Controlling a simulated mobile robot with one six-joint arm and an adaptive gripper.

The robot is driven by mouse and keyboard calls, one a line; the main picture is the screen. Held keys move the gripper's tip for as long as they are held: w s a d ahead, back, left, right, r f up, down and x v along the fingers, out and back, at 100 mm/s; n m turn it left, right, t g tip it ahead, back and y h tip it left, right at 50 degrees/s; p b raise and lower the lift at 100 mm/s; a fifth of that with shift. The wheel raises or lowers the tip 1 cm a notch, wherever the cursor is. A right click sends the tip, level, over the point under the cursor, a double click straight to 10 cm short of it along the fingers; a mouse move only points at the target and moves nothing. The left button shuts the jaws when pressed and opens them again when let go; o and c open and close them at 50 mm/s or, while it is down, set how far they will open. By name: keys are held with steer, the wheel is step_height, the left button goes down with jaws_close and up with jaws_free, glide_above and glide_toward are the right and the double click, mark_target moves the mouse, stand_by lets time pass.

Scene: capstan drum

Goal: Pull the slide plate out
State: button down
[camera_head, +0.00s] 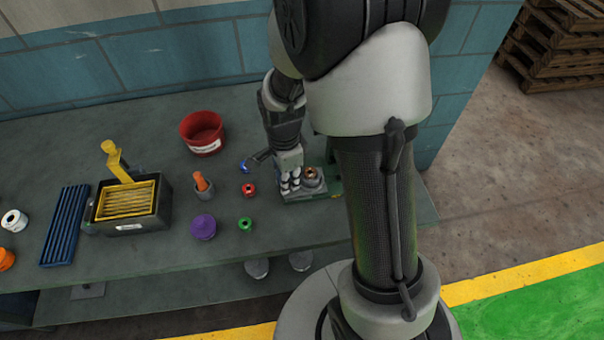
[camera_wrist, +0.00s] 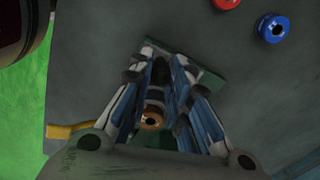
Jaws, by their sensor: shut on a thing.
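The capstan unit stands at the right end of the bench, with a copper-topped drum (camera_head: 312,174) on a grey and green base (camera_head: 334,184). The slide plate is largely covered by my gripper, and its outline cannot be made out. My gripper (camera_head: 290,184) points down at the left side of the drum. In the wrist view, my gripper (camera_wrist: 163,62) is shut on a dark piece between its fingers, which I take as part of the slide plate. The copper ring (camera_wrist: 150,120) shows between the fingers, and a green plate (camera_wrist: 208,84) lies behind them.
A red ring (camera_head: 248,189), a green ring (camera_head: 245,223) and a blue ring (camera_head: 245,166) lie left of the unit. A purple lid (camera_head: 203,227), an orange-handled tool (camera_head: 200,182) and a red bucket (camera_head: 202,132) stand farther left. The bench front is mostly clear.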

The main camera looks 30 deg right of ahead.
steer(key=shift+w+a, duration=0.1)
steer(key=c, duration=1.6)
jaws_free()
steer(key=shift+a, duration=0.15)
steer(key=shift+o, duration=0.7)
step_height(320, 180, up, 12)
